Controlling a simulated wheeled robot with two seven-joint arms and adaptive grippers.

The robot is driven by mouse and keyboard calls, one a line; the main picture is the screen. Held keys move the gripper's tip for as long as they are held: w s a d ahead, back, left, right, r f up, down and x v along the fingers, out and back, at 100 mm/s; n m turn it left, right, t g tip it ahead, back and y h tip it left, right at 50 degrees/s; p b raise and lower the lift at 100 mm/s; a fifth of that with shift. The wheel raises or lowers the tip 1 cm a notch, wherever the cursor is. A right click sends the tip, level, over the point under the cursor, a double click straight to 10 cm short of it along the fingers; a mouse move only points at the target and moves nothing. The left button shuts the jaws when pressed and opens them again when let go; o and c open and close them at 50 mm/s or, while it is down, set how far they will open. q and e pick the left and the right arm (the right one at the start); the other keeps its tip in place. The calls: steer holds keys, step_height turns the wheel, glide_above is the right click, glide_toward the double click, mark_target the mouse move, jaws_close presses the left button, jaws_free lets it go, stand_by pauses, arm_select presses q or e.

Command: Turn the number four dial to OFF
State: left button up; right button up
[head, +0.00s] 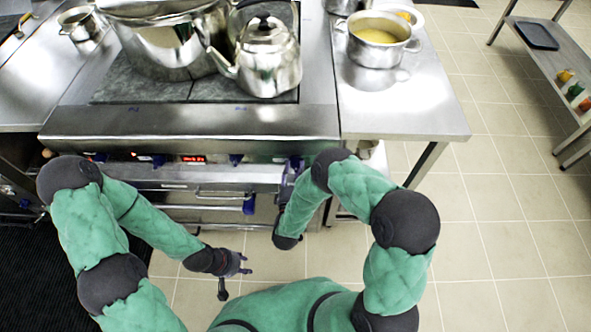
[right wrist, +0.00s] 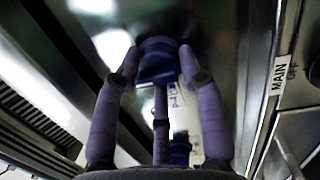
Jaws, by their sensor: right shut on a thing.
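Dark blue dials run along the stove's front panel in the head view, one left of the red display (head: 155,160) and one right of it (head: 235,160). My right gripper (head: 294,164) is at the right end of this row. In the right wrist view its fingers (right wrist: 157,75) are shut on a dark blue dial (right wrist: 157,62); I cannot read its number or setting. Another blue dial (right wrist: 180,150) shows behind the fingers. My left gripper (head: 236,275) is open and empty, above the floor in front of the stove.
A large stockpot (head: 165,45) and a kettle (head: 265,60) stand on the stove top. A pot of yellow liquid (head: 378,37) is on the steel table to the right.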

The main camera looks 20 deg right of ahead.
steer(key=shift+w+a+r, duration=0.1)
steer(key=shift+w+a, duration=0.1)
steer(key=o, duration=1.1)
steer(key=shift+c, duration=0.2)
steer(key=shift+o, duration=0.3)
steer(key=shift+a, duration=0.1)
steer(key=shift+s, duration=0.1)
steer(key=shift+s+f, duration=0.2)
steer(key=v, duration=0.7)
